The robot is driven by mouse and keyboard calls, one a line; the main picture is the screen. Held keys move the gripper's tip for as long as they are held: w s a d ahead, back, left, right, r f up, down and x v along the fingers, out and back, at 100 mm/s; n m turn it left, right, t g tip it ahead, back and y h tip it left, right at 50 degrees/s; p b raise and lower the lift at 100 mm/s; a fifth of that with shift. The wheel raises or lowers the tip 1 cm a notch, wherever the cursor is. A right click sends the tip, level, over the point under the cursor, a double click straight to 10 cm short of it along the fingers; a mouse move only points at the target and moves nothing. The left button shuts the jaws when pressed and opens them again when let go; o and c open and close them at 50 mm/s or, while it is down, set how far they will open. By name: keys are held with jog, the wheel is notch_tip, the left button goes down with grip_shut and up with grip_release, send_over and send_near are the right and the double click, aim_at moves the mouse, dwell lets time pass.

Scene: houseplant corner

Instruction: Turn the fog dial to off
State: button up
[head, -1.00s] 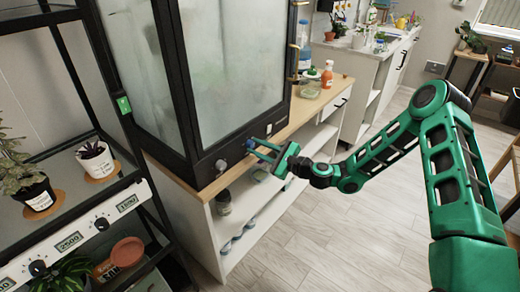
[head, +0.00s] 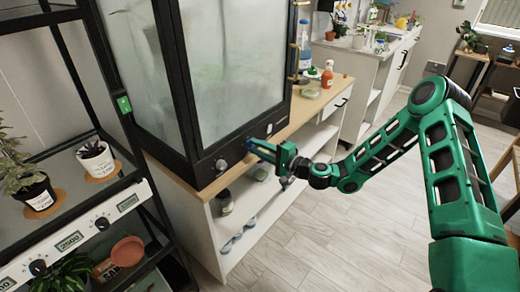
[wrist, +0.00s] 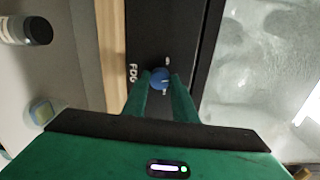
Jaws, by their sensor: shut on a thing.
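The fog dial (wrist: 160,77) is a small blue knob on the black base panel of the glass cabinet (head: 235,75). The word FOG is printed beside it in the wrist view. Small white marks sit close to the dial, too small to read. My gripper (wrist: 160,84) is shut on the dial, one green finger on each side. In the head view my gripper (head: 257,147) is at the cabinet's front panel and mostly hides the dial.
The wooden cabinet top (head: 307,106) holds an orange bottle (head: 327,75) at right. A black plant rack (head: 75,205) stands at left.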

jog(key=n, duration=0.6)
jog(key=shift+s+a+f, duration=0.15)
jog(key=n, duration=0.5)
jog(key=shift+f+n+t, duration=0.15)
jog(key=shift+n+t, duration=0.15)
jog(key=shift+f, duration=0.1)
jog(key=o, duration=1)
jog(key=shift+o, duration=0.2)
jog(key=shift+d, duration=0.2)
jog(key=v, duration=1)
